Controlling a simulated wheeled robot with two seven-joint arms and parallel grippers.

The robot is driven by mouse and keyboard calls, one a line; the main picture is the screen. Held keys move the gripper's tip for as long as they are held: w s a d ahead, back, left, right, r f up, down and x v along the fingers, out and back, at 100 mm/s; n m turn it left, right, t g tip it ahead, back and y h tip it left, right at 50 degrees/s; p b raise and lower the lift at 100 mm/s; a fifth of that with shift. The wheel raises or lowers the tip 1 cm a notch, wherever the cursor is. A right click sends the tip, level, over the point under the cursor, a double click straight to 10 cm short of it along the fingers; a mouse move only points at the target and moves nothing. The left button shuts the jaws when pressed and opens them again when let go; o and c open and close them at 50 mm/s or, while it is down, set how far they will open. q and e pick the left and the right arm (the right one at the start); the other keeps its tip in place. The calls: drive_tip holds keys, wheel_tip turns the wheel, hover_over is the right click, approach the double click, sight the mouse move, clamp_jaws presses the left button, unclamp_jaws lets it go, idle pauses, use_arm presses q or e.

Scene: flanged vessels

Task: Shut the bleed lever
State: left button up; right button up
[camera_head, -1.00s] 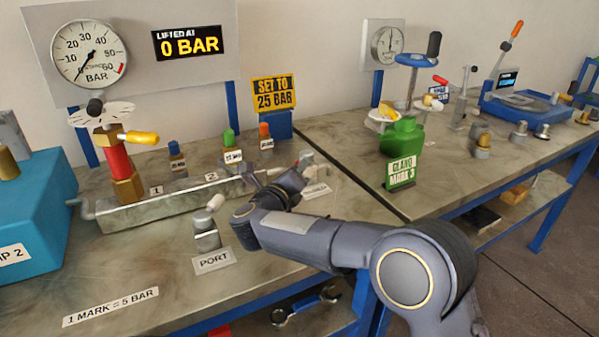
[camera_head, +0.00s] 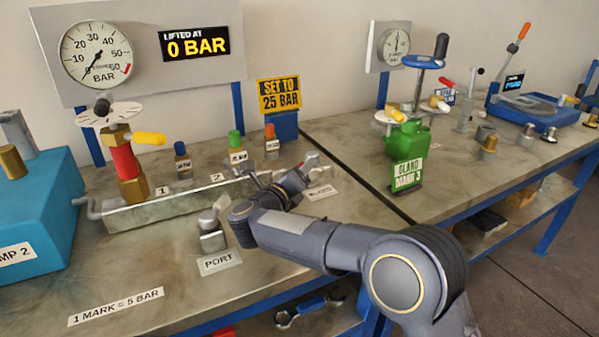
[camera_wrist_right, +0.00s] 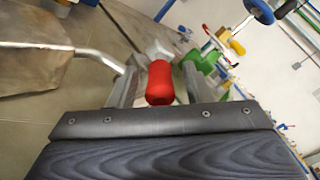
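The bleed lever has a red grip (camera_head: 311,160) at the right end of the grey manifold block (camera_head: 170,206), by a white label. In the right wrist view the red grip (camera_wrist_right: 160,83) is between the two fingers of my right gripper (camera_wrist_right: 158,88). The fingers look open, with a gap at least on the left side of the grip. In the head view my right gripper (camera_head: 304,168) is at the lever, and my wrist hides part of the lever and the block's end. My left gripper is not in view.
The gauge (camera_head: 95,53) needle is near zero and the display (camera_head: 193,42) reads 0 BAR. A red valve with yellow handle (camera_head: 149,138) stands on the block. A grey port fitting (camera_head: 212,236) is left of my forearm. A green vessel (camera_head: 407,142) stands right.

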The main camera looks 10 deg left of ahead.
drive_tip(key=shift+s, duration=0.1)
drive_tip(key=v, duration=0.7)
drive_tip(key=shift+s+a, duration=0.1)
drive_tip(key=shift+s, duration=0.2)
